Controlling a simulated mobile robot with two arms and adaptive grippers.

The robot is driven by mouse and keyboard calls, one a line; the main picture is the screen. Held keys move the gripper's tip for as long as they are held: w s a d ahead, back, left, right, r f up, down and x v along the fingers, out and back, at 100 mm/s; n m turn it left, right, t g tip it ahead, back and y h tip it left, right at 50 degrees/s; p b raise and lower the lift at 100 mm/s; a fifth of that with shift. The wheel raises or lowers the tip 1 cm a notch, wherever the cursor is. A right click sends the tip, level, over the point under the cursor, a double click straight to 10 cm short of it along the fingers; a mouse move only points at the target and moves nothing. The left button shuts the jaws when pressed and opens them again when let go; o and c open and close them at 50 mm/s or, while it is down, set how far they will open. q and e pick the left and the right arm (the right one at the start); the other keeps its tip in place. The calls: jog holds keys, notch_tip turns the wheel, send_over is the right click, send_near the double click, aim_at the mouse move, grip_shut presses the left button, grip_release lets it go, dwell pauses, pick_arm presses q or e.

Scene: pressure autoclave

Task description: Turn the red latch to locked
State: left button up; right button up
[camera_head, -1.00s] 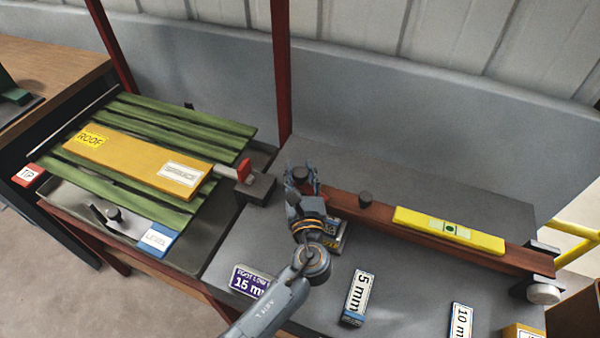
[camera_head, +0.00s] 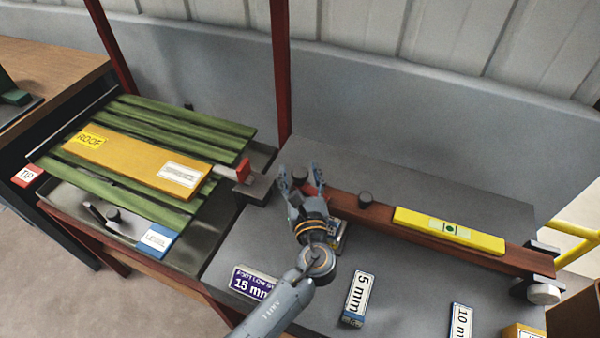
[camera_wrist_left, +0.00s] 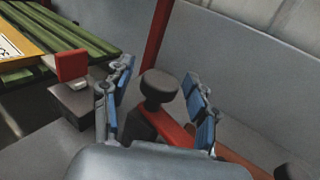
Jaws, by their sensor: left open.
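I cannot tell whether the fingers touch the knob. My right gripper is not in view.
A yellow spirit level (camera_head: 449,230) lies on the red-brown beam (camera_head: 380,221), with another dark knob (camera_head: 365,200) beside it. A green slatted roof (camera_head: 190,128) is at left.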

pick_arm(q)
jog(key=shift+s, duration=0.1)
jog(key=s+d, duration=0.1)
jog(key=s, duration=1)
jog(key=shift+s+d, duration=0.4)
jog(key=shift+c, duration=0.4)
